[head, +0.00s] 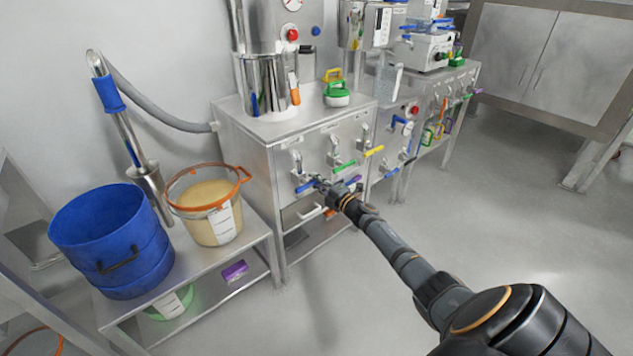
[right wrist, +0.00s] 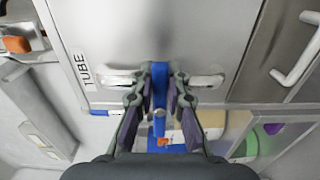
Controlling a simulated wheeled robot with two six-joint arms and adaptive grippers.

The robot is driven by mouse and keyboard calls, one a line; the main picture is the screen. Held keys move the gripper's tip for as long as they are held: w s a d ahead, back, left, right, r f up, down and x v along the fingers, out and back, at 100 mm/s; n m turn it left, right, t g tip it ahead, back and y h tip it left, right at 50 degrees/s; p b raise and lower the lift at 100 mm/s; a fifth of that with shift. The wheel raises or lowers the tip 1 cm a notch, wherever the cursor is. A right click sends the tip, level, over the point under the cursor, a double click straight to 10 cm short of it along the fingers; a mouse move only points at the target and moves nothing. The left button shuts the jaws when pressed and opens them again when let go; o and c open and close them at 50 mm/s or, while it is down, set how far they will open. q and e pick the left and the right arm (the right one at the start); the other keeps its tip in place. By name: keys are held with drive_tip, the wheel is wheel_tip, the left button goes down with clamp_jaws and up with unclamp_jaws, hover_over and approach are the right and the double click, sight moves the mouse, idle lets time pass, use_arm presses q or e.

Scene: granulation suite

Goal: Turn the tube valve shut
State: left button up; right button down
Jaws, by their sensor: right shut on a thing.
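The tube valve has a blue lever handle (head: 305,187) on the front of the steel cabinet in the head view. My right gripper (head: 321,183) is at the right end of this handle. In the right wrist view the blue handle (right wrist: 159,78) stands between the two fingers of my right gripper (right wrist: 160,97), which are shut on it. A "TUBE" label (right wrist: 82,70) shows on the panel to its left. The valve body behind the handle is partly hidden by the fingers. My left gripper is not in view.
Neighbouring valves have green (head: 343,165), yellow (head: 374,150) and purple (head: 353,180) handles, close to my right gripper. A low steel table at left bears a blue drum (head: 110,235) and an orange-rimmed bucket (head: 212,220). The floor at right is clear.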

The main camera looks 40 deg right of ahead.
drive_tip(key=c, duration=1.3)
unclamp_jaws()
drive_tip(key=s, duration=0.8)
drive_tip(key=s+d, duration=0.1)
drive_tip(key=s, duration=0.3)
